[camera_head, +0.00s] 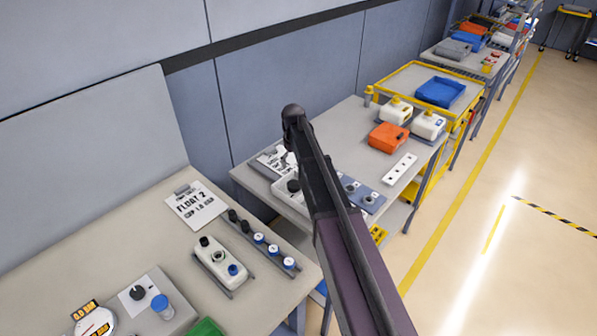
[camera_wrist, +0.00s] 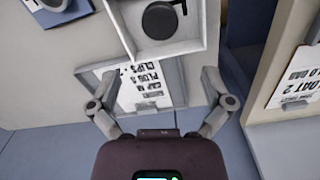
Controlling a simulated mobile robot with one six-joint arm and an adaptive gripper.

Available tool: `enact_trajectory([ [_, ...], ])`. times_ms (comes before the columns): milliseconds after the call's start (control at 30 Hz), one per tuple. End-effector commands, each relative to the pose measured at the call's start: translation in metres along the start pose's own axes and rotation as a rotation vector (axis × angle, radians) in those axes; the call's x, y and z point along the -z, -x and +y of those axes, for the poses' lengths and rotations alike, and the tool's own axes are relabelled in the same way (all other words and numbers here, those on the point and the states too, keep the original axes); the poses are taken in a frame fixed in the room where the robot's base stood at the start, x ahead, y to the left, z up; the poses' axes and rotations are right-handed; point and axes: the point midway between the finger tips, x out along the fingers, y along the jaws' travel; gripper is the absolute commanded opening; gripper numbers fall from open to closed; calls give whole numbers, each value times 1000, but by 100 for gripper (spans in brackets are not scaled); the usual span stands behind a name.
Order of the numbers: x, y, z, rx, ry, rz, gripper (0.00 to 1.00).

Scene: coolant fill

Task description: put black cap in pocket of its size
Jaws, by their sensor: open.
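A round black cap (camera_wrist: 160,20) lies in a white walled tray (camera_wrist: 182,49) at the top of the wrist view. In the head view a small black piece (camera_head: 293,186) shows in the white tray (camera_head: 262,187) on the middle bench, left of my arm. My gripper (camera_wrist: 158,78) is open and empty, its fingers spread on either side of a printed card below the tray. The cap is beyond the fingertips, apart from them. In the head view my arm hides part of the tray and most of the gripper. I cannot make out a pocket matching the cap.
A blue-grey block (camera_head: 367,197) with round fittings stands right of my arm, near a white strip with holes (camera_head: 399,168). An orange box (camera_head: 388,137) and white jugs stand behind. The near bench (camera_head: 120,240) holds a white fixture (camera_head: 219,262) and several small bottles.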

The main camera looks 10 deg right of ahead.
Motion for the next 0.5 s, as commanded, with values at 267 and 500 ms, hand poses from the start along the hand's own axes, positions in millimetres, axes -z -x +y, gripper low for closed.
enact_trajectory([
  [267, -50, 0, -22, 0, -66, 0, 100],
  [500, -143, 0, -63, 0, -207, -1, 100],
])
